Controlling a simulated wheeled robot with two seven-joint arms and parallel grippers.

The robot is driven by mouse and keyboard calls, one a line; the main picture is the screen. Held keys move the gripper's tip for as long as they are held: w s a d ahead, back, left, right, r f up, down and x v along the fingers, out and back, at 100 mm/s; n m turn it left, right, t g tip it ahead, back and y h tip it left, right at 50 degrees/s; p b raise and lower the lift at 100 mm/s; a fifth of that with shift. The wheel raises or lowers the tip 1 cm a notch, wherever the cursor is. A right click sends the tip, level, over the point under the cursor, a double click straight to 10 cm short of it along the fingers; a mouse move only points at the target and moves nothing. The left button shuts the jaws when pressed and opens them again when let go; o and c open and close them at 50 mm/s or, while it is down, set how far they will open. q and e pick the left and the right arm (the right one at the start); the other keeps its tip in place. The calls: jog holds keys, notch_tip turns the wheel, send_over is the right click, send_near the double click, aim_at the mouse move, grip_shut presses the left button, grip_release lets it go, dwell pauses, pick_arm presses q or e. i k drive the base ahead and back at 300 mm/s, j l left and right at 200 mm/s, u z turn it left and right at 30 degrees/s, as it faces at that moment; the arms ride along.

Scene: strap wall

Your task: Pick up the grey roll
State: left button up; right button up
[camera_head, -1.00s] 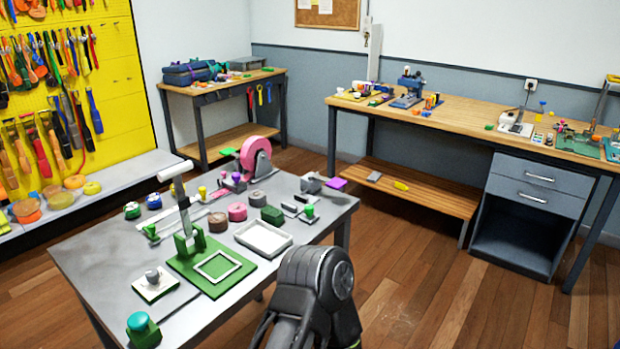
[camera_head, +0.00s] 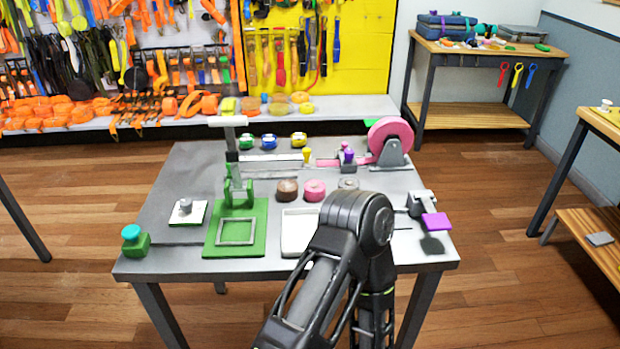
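The grey roll (camera_head: 348,184) lies flat on the grey metal table (camera_head: 175,220), just above my arm in the picture and partly hidden by it. A pink roll (camera_head: 314,190) and a brown roll (camera_head: 287,190) lie in a row to its left. One of my arms reaches in from the bottom centre, over the table's front edge. No gripper fingers show in this view.
A white tray (camera_head: 297,232) lies partly behind my arm, beside a green base with a press (camera_head: 235,230). A pink wheel on a stand (camera_head: 390,140) is at the back right. A purple-plate device (camera_head: 435,222) sits at the right edge.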

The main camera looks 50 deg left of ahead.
aim_at(345, 182)
jog(key=i+l+u, duration=0.35)
jog(key=l, duration=0.2)
jog(key=i+l+u, duration=0.2)
jog(key=l, duration=0.15)
jog(key=l+u, duration=0.2)
jog(key=i+l, duration=0.05)
jog(key=l, duration=0.05)
